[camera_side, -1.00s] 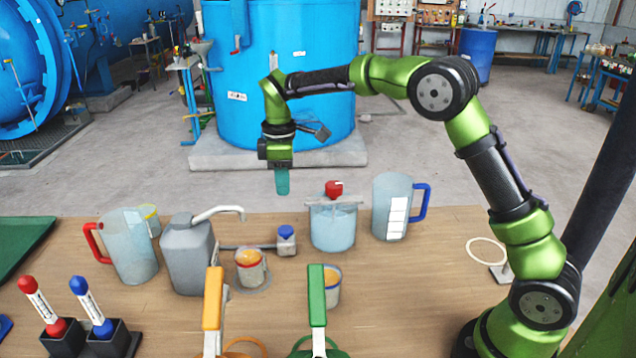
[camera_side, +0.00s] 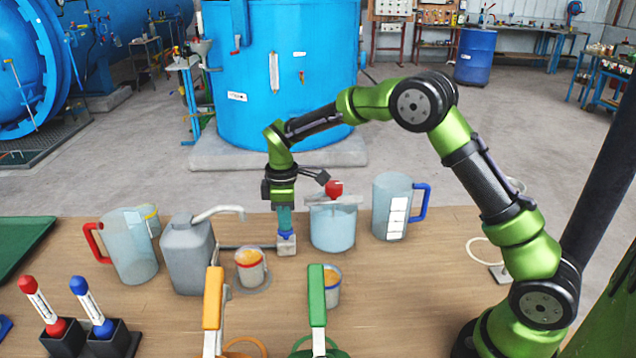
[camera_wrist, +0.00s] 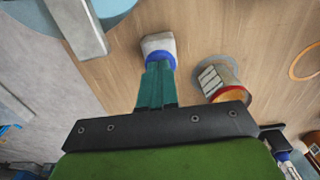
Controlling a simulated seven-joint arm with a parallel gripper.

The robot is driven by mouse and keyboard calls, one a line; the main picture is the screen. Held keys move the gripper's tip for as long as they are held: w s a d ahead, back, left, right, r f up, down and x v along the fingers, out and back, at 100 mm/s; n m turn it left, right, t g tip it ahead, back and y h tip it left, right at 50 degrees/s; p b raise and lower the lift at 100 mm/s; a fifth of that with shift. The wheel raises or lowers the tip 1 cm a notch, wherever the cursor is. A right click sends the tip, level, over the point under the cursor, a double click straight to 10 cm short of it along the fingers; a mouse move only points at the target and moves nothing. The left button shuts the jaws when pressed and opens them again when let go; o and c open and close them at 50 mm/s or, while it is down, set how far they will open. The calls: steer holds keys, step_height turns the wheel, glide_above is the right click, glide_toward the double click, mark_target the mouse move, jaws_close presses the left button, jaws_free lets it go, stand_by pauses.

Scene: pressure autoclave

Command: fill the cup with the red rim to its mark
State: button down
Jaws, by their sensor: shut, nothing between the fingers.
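The red-rimmed cup (camera_side: 250,268) stands on the table in front of the grey jug-shaped dispenser (camera_side: 188,258), near the end of its white spout (camera_side: 222,212). Its rim also shows in the wrist view (camera_wrist: 232,94); its fill level and mark cannot be made out. A small grey block with a blue button (camera_side: 286,236) sits right of the cup, joined to the dispenser by a thin dark line. My gripper (camera_side: 286,229) is shut and points straight down, its teal fingertips at the blue button, seemingly touching it. The wrist view shows the button (camera_wrist: 160,58) just beyond the fingertips.
A clear vessel with a red knob (camera_side: 333,226) stands close right of my gripper. A blue-handled jug (camera_side: 392,206) is further right, a red-handled jug (camera_side: 130,248) at left. Another cup (camera_side: 333,290), an orange handle (camera_side: 213,310) and a green handle (camera_side: 317,295) are in front.

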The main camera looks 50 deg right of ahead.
steer(key=shift+s+f, duration=0.1)
steer(key=shift+f, duration=1.25)
stand_by(0.6)
stand_by(0.7)
step_height(320, 180, up, 16)
steer(key=shift+w+f, duration=0.2)
steer(key=shift+w, duration=0.2)
stand_by(0.7)
